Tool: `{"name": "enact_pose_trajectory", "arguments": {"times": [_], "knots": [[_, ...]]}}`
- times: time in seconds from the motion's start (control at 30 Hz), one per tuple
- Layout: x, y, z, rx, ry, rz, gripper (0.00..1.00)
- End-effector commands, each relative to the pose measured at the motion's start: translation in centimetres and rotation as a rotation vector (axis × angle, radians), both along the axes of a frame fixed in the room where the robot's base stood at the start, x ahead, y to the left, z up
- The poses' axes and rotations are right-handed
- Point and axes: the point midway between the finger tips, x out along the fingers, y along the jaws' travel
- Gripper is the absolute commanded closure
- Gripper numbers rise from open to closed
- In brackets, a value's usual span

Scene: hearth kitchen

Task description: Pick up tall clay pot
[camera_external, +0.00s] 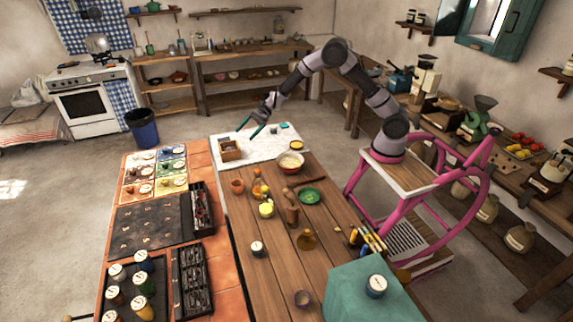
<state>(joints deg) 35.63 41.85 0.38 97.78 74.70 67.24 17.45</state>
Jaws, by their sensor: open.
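A small reddish-brown clay pot (237,186) stands on the wooden table near its left edge. It looks like the clay pot of the task, but at this size I cannot be sure. My gripper (247,131) has teal fingers and is open and empty. It is above the white slab (216,147) at the far end of the table, farther back than the clay pot and apart from it. The exact height of the fingers over the slab is hard to tell.
A cream bowl (290,162), a green plate (309,196), a wooden mill (291,208) and a yellow item (266,209) stand to the pot's right.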

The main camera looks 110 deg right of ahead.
Motion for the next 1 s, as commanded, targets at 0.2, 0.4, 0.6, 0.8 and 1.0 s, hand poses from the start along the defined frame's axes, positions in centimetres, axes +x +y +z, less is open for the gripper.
{"name": "enact_pose_trajectory", "arguments": {"times": [0.2,0.4,0.6,0.8,1.0], "knots": [[-0.2,0.1,-14.0,0.009,0.010,-0.003,0.00],[-0.1,0.0,-22.6,0.002,0.004,-0.001,0.00],[0.4,0.2,-25.5,-0.001,0.000,0.001,0.00],[2.8,1.7,-26.6,0.000,-0.001,0.002,0.00],[4.5,2.5,-27.3,-0.001,0.000,0.001,0.00]]}}
